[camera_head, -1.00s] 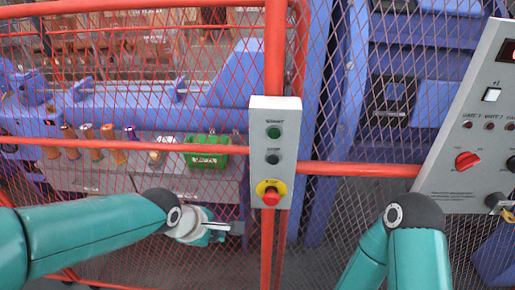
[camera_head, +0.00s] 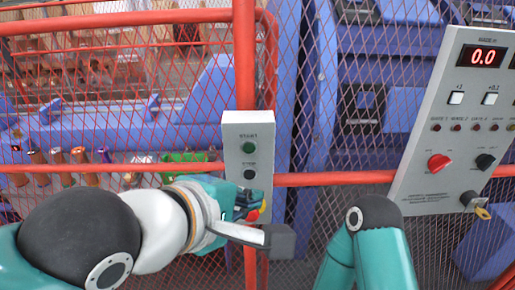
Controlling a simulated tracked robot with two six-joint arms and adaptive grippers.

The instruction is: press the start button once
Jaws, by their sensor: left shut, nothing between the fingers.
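A grey button box (camera_head: 233,128) is fixed to the red fence post. Its green start button (camera_head: 249,147) is at the top and in plain view. A black button (camera_head: 249,174) sits below it. The red and yellow emergency stop (camera_head: 262,207) at the bottom is mostly hidden by my left gripper. My left gripper (camera_head: 250,200) is shut and empty, in front of the lower part of the box and below the start button. I cannot tell whether it touches the box. My right arm shows at the lower right, but its gripper is out of view.
A red post (camera_head: 244,60) and a red rail (camera_head: 335,179) frame the wire mesh. A larger grey control panel (camera_head: 425,180) with a display reading 0.0 stands at the right. Blue machinery (camera_head: 345,60) and a green object (camera_head: 182,157) are behind the mesh.

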